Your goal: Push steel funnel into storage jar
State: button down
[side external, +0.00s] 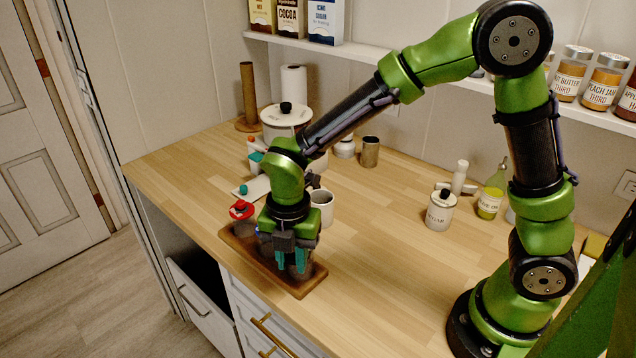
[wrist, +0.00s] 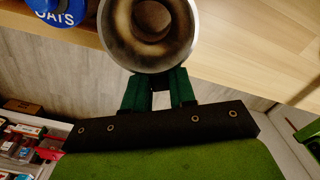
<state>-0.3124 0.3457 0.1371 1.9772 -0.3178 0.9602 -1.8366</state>
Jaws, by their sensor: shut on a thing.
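The steel funnel (wrist: 118,40) fills the top middle of the wrist view, with its round mouth facing the camera. My gripper (wrist: 158,88) is shut on its near side. In the side view my gripper (side external: 291,262) points down, low over a wooden tray (side external: 300,288) at the counter's front edge. My fingers largely hide the funnel there. A greyish jar-like shape (side external: 301,269) shows behind the fingers; I cannot tell whether it is the storage jar or the funnel, nor how far the funnel sits in a jar.
A red-lidded jar (side external: 241,211) stands at the tray's left end. A blue lid marked OATS (wrist: 62,12) is left of the funnel in the wrist view. A white cup (side external: 322,207) stands behind my gripper.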

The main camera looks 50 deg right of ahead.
jog(key=shift+f, duration=0.35)
jog(key=c, duration=0.8)
grip_release()
jog(key=shift+c, duration=0.2)
jog(key=shift+o, duration=0.3)
jog(key=o, duration=0.4)
jog(key=shift+r, duration=0.15)
jog(key=shift+r, duration=3.4)
